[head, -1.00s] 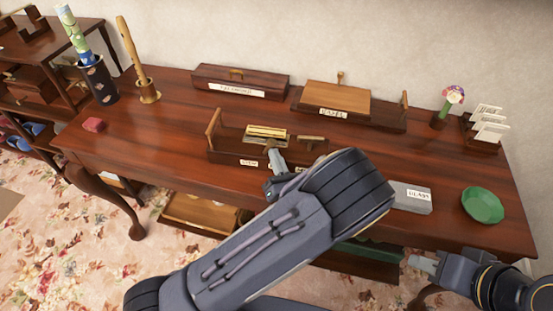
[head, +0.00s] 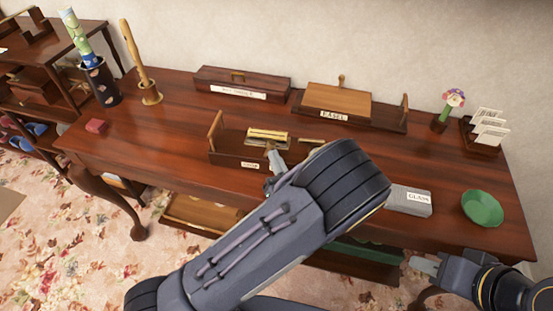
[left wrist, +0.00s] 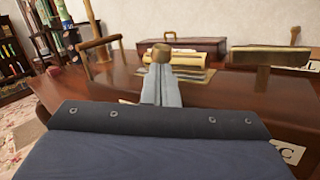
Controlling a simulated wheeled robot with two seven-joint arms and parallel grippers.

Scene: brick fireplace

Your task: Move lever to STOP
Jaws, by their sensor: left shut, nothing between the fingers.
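A low dark wooden box (head: 226,154) sits at the middle of the table, with a brass plate (head: 268,134) on top and an upright wooden post at its left end. A small label (head: 250,165) is on its front, too small to read surely. My left gripper (head: 273,158) is shut and empty at the box's front, partly hidden by my arm. In the left wrist view, its fingertips (left wrist: 161,72) are right at a brownish knob (left wrist: 162,54), which seems to be the lever's end; contact is unclear. My right gripper (head: 424,264) is at the lower right, away from the box.
Behind stand a long wooden box (head: 242,84) and a wooden case labelled EASEL (head: 336,99). A grey GLASS block (head: 409,201) and green bowl (head: 482,207) are at right. A red block (head: 96,126) lies at left. The table's left front is mostly clear.

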